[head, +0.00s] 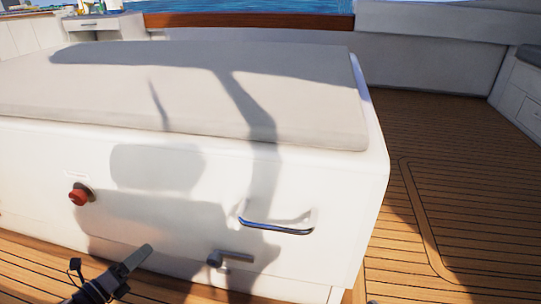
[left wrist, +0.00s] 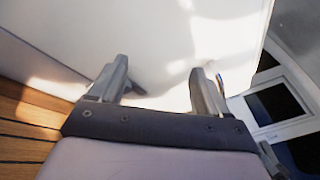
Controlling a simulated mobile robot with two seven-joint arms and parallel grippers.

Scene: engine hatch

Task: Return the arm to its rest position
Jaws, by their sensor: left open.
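The engine hatch is a large white box (head: 330,180) with a grey cushion (head: 200,95) on top, and its lid looks closed. A metal handle (head: 276,226) is on its front, with a grey lever latch (head: 232,258) below and a red knob (head: 78,196) to the left. My left gripper (head: 138,259) is low in front of the box, left of the latch. In the left wrist view my left gripper (left wrist: 160,72) has its fingers apart with nothing between them, facing a white surface. My right gripper is out of view.
Teak decking (head: 445,150) runs along the right side of the box and is clear. A white counter (head: 100,24) with small items stands at the back left. A grey seat (head: 530,55) is at the right edge. Shadows fall across the box.

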